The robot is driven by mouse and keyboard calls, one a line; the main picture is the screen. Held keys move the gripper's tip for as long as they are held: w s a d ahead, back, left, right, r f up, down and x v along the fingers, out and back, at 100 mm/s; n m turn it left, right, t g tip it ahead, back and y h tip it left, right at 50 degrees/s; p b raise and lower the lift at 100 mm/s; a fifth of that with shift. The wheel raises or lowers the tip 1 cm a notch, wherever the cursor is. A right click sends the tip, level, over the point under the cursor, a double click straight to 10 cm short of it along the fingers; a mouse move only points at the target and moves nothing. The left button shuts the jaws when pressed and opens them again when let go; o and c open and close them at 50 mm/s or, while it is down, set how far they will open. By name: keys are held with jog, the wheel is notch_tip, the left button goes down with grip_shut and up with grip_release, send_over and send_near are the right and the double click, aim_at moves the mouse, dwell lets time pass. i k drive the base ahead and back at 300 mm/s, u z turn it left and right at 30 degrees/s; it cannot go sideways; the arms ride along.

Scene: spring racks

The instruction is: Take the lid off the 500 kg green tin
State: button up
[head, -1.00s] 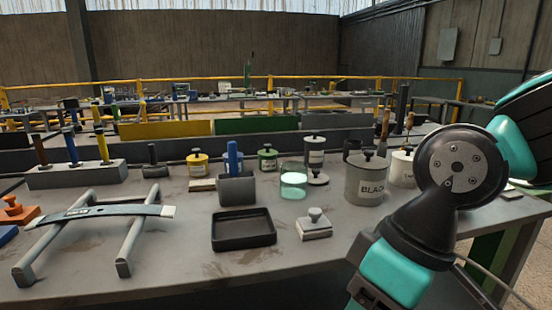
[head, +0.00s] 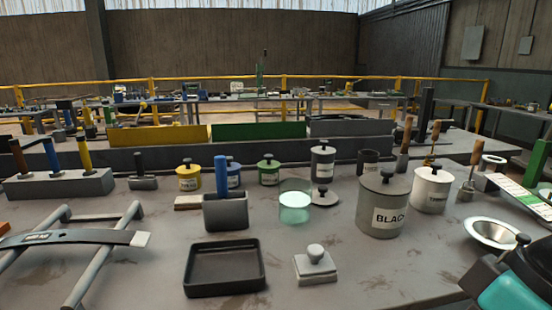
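A small green tin (head: 268,172) with a dark knobbed lid stands upright at the back middle of the bench. Its lid (head: 267,160) sits on top. The tin has a pale label, too small to read. My gripper is not in view. Only part of my arm shows at the lower right corner, well apart from the green tin.
Close by stand a yellow tin (head: 188,176), a blue tin (head: 233,175), a grey tin (head: 322,164) and a glass jar (head: 295,203). A large grey pot (head: 383,208) marked BLACK stands right. A black tray (head: 225,270) and a knobbed block (head: 315,264) lie in front.

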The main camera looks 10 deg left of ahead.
aim_at(268, 164)
jog(key=i, duration=0.4)
jog(key=u, duration=0.65)
